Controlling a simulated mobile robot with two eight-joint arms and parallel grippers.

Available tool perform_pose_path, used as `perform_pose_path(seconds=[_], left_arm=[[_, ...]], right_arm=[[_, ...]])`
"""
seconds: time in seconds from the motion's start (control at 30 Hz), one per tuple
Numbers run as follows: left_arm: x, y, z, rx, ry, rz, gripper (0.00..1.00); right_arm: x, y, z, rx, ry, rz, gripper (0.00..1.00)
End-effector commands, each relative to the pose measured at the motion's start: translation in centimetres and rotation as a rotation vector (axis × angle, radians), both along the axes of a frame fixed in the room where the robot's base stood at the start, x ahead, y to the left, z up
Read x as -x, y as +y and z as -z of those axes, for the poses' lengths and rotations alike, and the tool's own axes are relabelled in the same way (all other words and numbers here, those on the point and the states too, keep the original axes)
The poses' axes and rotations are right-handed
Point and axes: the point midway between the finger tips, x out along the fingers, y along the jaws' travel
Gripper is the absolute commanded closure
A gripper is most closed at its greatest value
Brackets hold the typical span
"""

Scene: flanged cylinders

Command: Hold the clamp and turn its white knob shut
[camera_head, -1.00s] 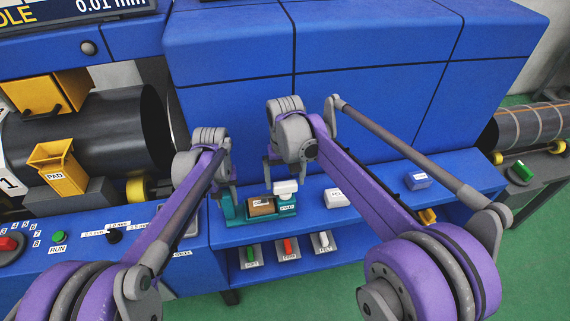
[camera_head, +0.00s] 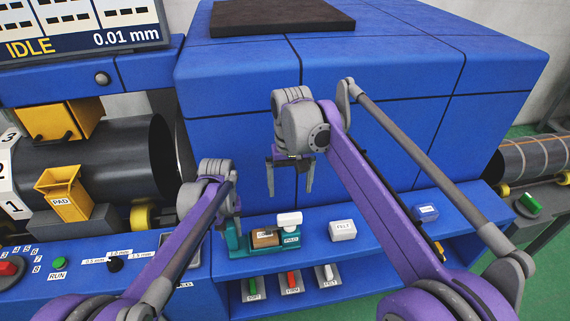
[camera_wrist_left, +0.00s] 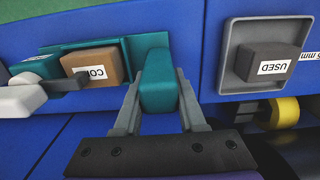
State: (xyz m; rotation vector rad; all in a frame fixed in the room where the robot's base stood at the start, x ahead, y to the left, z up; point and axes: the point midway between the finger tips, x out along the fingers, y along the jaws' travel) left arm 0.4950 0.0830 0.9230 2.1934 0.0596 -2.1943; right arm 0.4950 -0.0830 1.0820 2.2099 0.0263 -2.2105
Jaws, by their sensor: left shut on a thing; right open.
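The teal clamp (camera_head: 240,245) stands on the blue ledge and holds a brown block (camera_head: 264,238) labelled "CO…", partly hidden. Its white knob (camera_head: 290,219) is at the right end, on a teal part with a label. My left gripper (camera_head: 234,229) is at the clamp's left end. In the left wrist view, the fingers (camera_wrist_left: 157,95) are shut on the clamp's teal end post (camera_wrist_left: 157,80). The brown block (camera_wrist_left: 95,65) and white knob (camera_wrist_left: 22,99) show there to the left. My right gripper (camera_head: 289,178) is open and empty, above the knob and apart from it.
A grey tray (camera_wrist_left: 232,80) holds a "USED" block (camera_wrist_left: 268,62). The blue machine wall is behind my right gripper.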

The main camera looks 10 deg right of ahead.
Motion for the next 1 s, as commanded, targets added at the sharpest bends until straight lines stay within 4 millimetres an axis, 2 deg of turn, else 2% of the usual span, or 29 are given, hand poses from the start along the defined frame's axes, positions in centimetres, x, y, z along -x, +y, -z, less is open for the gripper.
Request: perform_pose_path(seconds=[0.07, 0.1, 0.3, 0.67, 0.77, 1.0], left_arm=[[0.0, 0.0, 0.0, 0.000, 0.000, 0.000, 1.00], [0.0, 0.0, 0.0, 0.000, 0.000, 0.000, 0.58], [0.0, 0.0, 0.0, 0.000, 0.000, 0.000, 0.25], [0.0, 0.0, -0.5, 0.000, 0.000, 0.000, 0.25], [0.0, 0.0, -1.8, 0.000, 0.000, 0.000, 0.25], [0.0, 0.0, -6.9, 0.000, 0.000, 0.000, 0.25]], right_arm=[[0.0, 0.0, 0.0, 0.000, 0.000, 0.000, 0.00], [0.0, 0.0, 0.0, 0.000, 0.000, 0.000, 0.00], [0.0, 0.0, 0.0, 0.000, 0.000, 0.000, 0.00], [0.0, 0.0, 0.0, 0.000, 0.000, 0.000, 0.00], [0.0, 0.0, 0.0, 0.000, 0.000, 0.000, 0.00], [0.0, 0.0, 0.0, 0.000, 0.000, 0.000, 0.00]])
